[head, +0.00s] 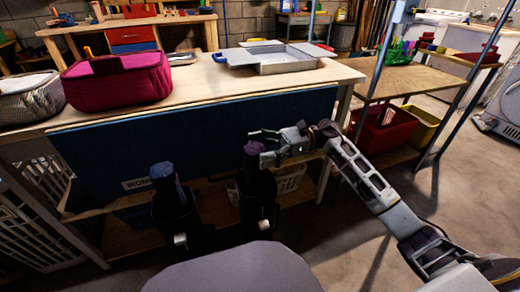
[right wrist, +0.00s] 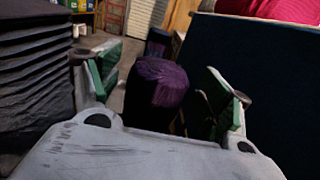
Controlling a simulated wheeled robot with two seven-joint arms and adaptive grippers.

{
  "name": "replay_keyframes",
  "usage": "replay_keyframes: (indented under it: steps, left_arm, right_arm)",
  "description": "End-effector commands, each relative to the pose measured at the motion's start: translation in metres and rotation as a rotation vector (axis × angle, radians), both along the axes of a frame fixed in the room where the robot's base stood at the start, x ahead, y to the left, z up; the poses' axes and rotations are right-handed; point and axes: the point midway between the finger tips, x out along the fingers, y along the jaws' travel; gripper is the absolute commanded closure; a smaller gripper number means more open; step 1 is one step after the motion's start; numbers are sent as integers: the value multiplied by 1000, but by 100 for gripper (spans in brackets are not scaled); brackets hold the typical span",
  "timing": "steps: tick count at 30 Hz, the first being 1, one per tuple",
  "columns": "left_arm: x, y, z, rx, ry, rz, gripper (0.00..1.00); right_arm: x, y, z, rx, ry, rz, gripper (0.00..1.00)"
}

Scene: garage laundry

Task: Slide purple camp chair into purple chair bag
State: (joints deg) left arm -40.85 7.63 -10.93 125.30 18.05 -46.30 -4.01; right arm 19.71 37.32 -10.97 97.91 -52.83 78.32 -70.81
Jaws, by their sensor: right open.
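The purple camp chair (head: 254,149) is a rolled bundle, upright, with its purple top sticking out of a dark upright sleeve (head: 258,200), which looks like the chair bag; its own colour is too dark to tell. My right gripper (head: 262,145) is open at the chair's top. In the right wrist view the purple top (right wrist: 158,82) shows between the open green-padded fingers, with a gap visible on each side. How far the chair sits in the bag is hidden. My left gripper is not in view.
A second rolled bundle, bluish (head: 165,178), stands in another dark holder to the left. The workbench (head: 215,95) behind carries a magenta basket (head: 118,80) and grey trays (head: 275,58). A blue ironing board (head: 110,165) hangs along its front. Floor at right is clear.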

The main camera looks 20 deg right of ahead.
Motion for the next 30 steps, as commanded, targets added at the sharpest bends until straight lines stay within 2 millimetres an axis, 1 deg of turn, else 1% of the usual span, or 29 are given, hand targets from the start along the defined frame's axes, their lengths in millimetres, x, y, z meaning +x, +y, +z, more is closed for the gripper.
replay_keyframes:
  steps: [4,8,14,30]
  left_arm:
    - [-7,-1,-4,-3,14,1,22]
    - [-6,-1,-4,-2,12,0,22]
    - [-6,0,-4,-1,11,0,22]
    - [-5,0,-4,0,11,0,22]
  right_arm:
    - [0,0,-4,-4,5,0,22]
    - [0,-4,-3,-4,4,-1,22]
    - [1,-19,-2,-4,4,0,22]
    - [4,-96,-1,-2,1,-2,22]
